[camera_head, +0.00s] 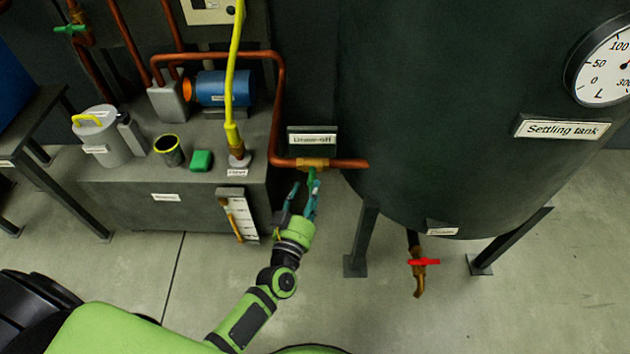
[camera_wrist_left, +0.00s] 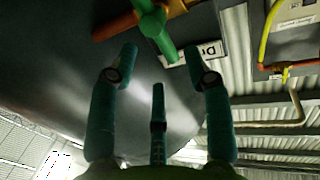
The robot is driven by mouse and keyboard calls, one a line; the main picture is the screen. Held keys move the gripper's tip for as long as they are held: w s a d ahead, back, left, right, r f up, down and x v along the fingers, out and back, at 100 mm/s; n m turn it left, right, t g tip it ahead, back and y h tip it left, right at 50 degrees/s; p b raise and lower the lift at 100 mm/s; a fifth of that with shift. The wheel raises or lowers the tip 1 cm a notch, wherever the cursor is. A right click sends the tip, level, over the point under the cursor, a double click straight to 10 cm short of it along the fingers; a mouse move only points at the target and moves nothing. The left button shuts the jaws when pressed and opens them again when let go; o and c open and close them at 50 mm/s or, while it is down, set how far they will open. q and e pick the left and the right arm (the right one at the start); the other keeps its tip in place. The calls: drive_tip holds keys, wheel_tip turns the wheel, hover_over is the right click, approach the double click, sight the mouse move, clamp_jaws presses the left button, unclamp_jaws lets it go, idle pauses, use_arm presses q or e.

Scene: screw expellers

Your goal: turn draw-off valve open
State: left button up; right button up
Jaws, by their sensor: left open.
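The draw-off valve has a brass body (camera_head: 312,163) on a copper pipe beside the settling tank (camera_head: 440,110), below the "Draw-off" sign (camera_head: 312,140). Its green handle (camera_head: 311,175) points down, across the pipe. My left gripper (camera_head: 304,193) is open just below the valve, fingers pointing up at it. In the left wrist view the green handle (camera_wrist_left: 153,28) reaches down toward the gap between the spread fingers (camera_wrist_left: 160,72). I cannot tell whether any finger touches it. My right gripper is not in view.
A red-handled drain valve (camera_head: 424,262) hangs under the tank. A grey bench (camera_head: 110,185) at left bears a blue motor (camera_head: 222,88), a grey can (camera_head: 102,137) and a green block (camera_head: 201,160). A yellow hose (camera_head: 232,80) hangs near the pipe. The floor below is clear.

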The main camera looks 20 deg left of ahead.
sight(314, 178)
use_arm(q)
drive_tip(key=w, duration=0.6)
drive_tip(key=shift+w+a+b, duration=0.1)
drive_tip(key=shift+a+b, duration=0.05)
drive_tip(key=shift+b, duration=0.2)
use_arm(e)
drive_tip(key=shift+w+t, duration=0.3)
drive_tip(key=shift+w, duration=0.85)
use_arm(q)
drive_tip(key=shift+c, duration=0.4)
clamp_jaws()
